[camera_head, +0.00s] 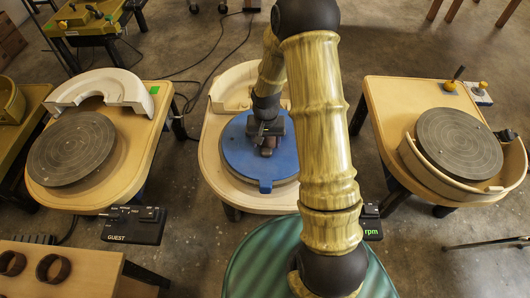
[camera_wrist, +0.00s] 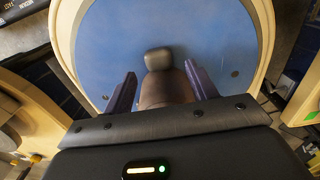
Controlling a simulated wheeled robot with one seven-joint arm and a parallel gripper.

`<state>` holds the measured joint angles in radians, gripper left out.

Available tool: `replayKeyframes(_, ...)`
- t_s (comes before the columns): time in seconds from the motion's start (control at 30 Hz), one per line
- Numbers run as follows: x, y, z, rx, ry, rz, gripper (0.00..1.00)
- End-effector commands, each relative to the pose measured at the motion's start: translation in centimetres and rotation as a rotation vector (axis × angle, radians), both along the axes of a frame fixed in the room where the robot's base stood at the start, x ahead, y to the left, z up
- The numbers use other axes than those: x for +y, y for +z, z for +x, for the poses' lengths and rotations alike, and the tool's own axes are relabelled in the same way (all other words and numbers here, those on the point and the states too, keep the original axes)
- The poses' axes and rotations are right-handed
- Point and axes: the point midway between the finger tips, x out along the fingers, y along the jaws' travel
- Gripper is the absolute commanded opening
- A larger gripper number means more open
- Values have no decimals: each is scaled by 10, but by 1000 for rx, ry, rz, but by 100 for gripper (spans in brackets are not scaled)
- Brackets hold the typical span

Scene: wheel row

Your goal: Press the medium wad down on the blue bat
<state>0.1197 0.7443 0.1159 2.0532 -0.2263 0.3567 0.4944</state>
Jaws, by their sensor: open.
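The blue bat (camera_head: 240,159) lies on the middle wheel and fills much of the wrist view (camera_wrist: 220,50). My gripper (camera_head: 267,146) is over the middle of the bat. In the wrist view, its two fingers (camera_wrist: 160,78) are apart, one on each side of a brown lump (camera_wrist: 166,90). A smaller greyish-brown rounded piece (camera_wrist: 158,59) shows just beyond it, against the blue. I cannot tell whether these are one wad or two, or whether the fingers touch the brown lump. Its near end is hidden by my gripper's body.
A left wheel (camera_head: 71,148) and a right wheel (camera_head: 459,143) have bare grey heads. A pale splash pan (camera_head: 225,95) stands behind the bat. A GUEST box (camera_head: 134,225) is at front left, near two dark rings (camera_head: 53,267) on a bench.

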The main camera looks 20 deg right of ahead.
Motion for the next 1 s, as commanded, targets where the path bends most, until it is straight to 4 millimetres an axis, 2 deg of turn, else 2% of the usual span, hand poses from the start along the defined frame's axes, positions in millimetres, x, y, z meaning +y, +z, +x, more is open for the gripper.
replayKeyframes(0.03, -1, 15, 1, -5, -1, -1, 57)
replayKeyframes(0.1, -2, 29, 1, -4, -4, 0, 57)
replayKeyframes(0.6, 3, 123, 3, -3, 4, 0, 57)
replayKeyframes(0.73, 3, 134, 3, -2, 6, -1, 57)
replayKeyframes(1.0, 2, 136, 3, 0, 5, 0, 57)
